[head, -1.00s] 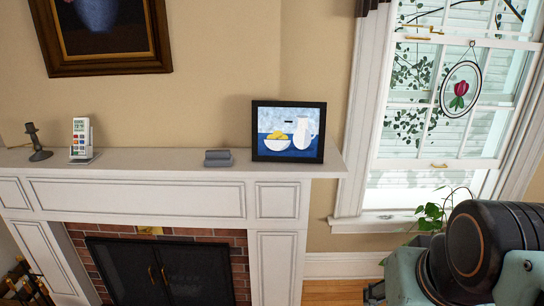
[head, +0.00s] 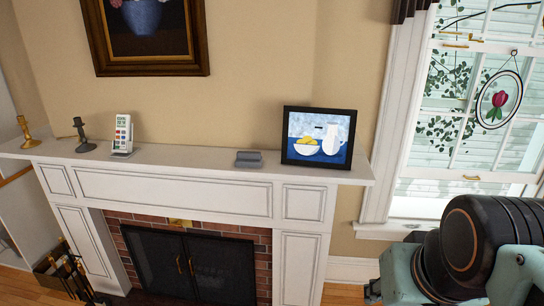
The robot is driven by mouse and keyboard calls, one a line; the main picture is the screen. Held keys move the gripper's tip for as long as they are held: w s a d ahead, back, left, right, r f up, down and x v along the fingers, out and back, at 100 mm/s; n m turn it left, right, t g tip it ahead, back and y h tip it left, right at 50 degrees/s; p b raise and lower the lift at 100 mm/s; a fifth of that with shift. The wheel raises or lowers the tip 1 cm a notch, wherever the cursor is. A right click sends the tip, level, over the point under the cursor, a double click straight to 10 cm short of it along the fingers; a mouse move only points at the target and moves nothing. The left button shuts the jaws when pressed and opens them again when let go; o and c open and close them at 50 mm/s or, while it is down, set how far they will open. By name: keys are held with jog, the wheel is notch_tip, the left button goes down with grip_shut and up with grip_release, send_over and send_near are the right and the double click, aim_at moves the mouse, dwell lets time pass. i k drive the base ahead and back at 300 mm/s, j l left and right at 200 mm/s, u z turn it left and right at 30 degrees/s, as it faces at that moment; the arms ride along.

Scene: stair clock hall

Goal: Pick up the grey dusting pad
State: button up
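The grey dusting pad (head: 249,159) lies on the white mantel shelf (head: 205,168), just left of a small framed picture. It is a small, low grey block. Part of my arm shows at the lower right, well right of the mantel. My gripper's fingers are not in view. Nothing touches the pad except the shelf under it.
The black-framed picture (head: 318,137) stands close to the pad's right. A white remote in a stand (head: 122,135), a dark candlestick (head: 82,136) and a brass candlestick (head: 27,132) stand further left. Fire tools (head: 72,272) stand by the fireplace. The shelf between remote and pad is clear.

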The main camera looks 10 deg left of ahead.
aim_at(244, 159)
jog(key=i+u, duration=0.1)
jog(key=u, duration=0.25)
jog(key=i+l+u, duration=0.1)
jog(key=u, duration=0.25)
jog(key=i+l+u, duration=0.1)
jog(key=u, duration=0.25)
jog(key=i+l+u, duration=0.3)
jog(key=l+u, duration=0.25)
jog(key=i+l+u, duration=0.1)
jog(key=l, duration=0.3)
jog(key=i+l+u, duration=0.1)
jog(key=i+l, duration=0.15)
jog(key=l, duration=0.15)
